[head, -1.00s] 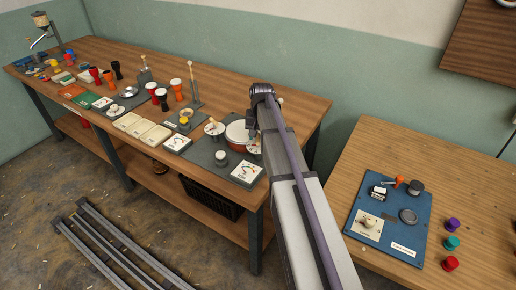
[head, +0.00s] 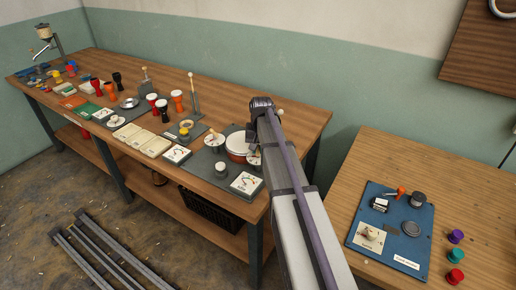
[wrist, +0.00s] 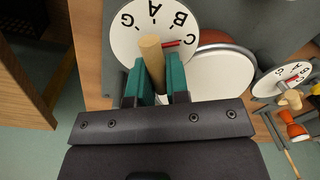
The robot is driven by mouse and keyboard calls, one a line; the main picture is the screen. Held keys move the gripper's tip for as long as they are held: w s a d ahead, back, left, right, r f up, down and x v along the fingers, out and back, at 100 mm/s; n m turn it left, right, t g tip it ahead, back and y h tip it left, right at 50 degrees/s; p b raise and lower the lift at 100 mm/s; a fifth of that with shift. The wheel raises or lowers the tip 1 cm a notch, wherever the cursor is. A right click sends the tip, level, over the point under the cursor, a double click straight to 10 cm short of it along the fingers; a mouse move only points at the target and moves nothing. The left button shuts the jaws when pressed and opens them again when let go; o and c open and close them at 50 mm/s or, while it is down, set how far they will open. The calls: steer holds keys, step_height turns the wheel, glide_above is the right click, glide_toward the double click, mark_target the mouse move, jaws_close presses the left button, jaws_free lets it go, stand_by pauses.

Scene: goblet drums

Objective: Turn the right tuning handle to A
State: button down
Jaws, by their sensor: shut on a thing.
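The right tuning handle (wrist: 151,50) is a wooden peg on a white dial (wrist: 120,42) marked G, A, B and C. Its red pointer (wrist: 174,43) points at C. My gripper (wrist: 158,84) is shut on this handle, with its teal fingers on either side of it. In the head view my gripper (head: 252,142) is over the right dial (head: 254,158), partly hidden by my arm. The goblet drum's white head (wrist: 222,75) lies beside the dial. The left dial (wrist: 270,82) has its own wooden handle (wrist: 290,98) and red pointer, and stands apart from my gripper.
A gauge card (head: 246,183) and a knob (head: 221,168) are in front of the drum (head: 238,146). Several small goblet drums and a tall post (head: 192,95) stand farther left on the bench. A blue panel (head: 400,247) lies on the right table.

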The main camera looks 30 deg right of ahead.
steer(key=n, duration=0.4)
steer(key=shift+w+a+n, duration=0.1)
steer(key=shift+a+n, duration=0.2)
steer(key=n, duration=0.3)
steer(key=shift+a+n+g, duration=0.25)
steer(key=shift+n+g, duration=0.05)
steer(key=n, duration=0.3)
steer(key=shift+a+n, duration=0.2)
steer(key=shift+n, duration=0.1)
steer(key=shift+s+a+n, duration=0.1)
steer(key=shift+s+n, duration=0.05)
steer(key=shift+n, duration=0.8)
steer(key=shift+s+a+n, duration=0.1)
steer(key=shift+s+n, duration=0.05)
steer(key=shift+n, duration=0.8)
steer(key=c, duration=1.1)
jaws_free()
